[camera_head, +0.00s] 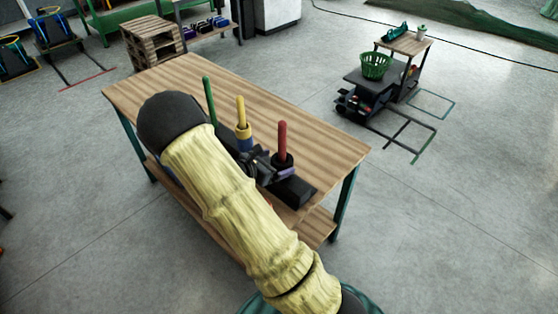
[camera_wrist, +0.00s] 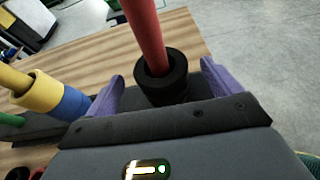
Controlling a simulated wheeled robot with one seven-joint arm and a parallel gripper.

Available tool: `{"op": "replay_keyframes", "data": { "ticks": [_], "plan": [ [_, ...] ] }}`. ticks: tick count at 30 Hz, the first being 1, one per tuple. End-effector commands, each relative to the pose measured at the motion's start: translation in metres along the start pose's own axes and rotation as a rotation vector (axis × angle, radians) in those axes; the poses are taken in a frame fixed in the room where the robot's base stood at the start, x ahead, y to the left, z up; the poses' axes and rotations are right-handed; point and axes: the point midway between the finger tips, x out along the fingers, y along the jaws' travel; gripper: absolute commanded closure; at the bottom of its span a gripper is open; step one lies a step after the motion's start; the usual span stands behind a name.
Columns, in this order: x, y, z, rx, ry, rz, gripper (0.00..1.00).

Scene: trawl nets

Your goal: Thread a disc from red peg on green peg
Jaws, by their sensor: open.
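The red peg (camera_head: 282,137) stands upright at the right end of a dark peg base, with a black disc (camera_head: 283,160) around its lower part. In the wrist view the red peg (camera_wrist: 146,32) rises from the black disc (camera_wrist: 176,68); whether a second disc lies below is unclear. My gripper (camera_wrist: 162,72) is open, with one purple finger on each side of the black disc and visible gaps. The green peg (camera_head: 209,100) stands at the far left end, its lower part hidden by my arm. It also shows at the wrist view's left edge (camera_wrist: 10,119).
Between them stands the yellow peg (camera_head: 240,109) with yellow (camera_head: 243,131) and blue discs. The dark base (camera_head: 293,190) rests on a wooden table (camera_head: 325,150), clear behind and to the right. A cart with a green basket (camera_head: 376,66) stands farther off.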

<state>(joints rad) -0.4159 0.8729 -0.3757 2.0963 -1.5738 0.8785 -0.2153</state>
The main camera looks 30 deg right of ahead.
Motion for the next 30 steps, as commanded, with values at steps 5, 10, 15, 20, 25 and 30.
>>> {"op": "replay_keyframes", "data": {
  "ticks": [5,10,15,20,25,30],
  "plan": [
    [0.018,0.0,0.0,0.0,0.0,-0.001,0.1],
    [0.021,0.0,0.0,0.0,0.0,0.0,0.1],
    [0.021,0.0,0.0,0.0,0.0,0.0,0.12],
    [0.021,0.0,0.0,0.0,0.0,0.0,0.43],
    [0.021,0.0,0.0,0.0,0.0,0.0,0.48],
    [0.021,0.0,0.001,0.0,0.0,0.0,0.62]
  ]
}}
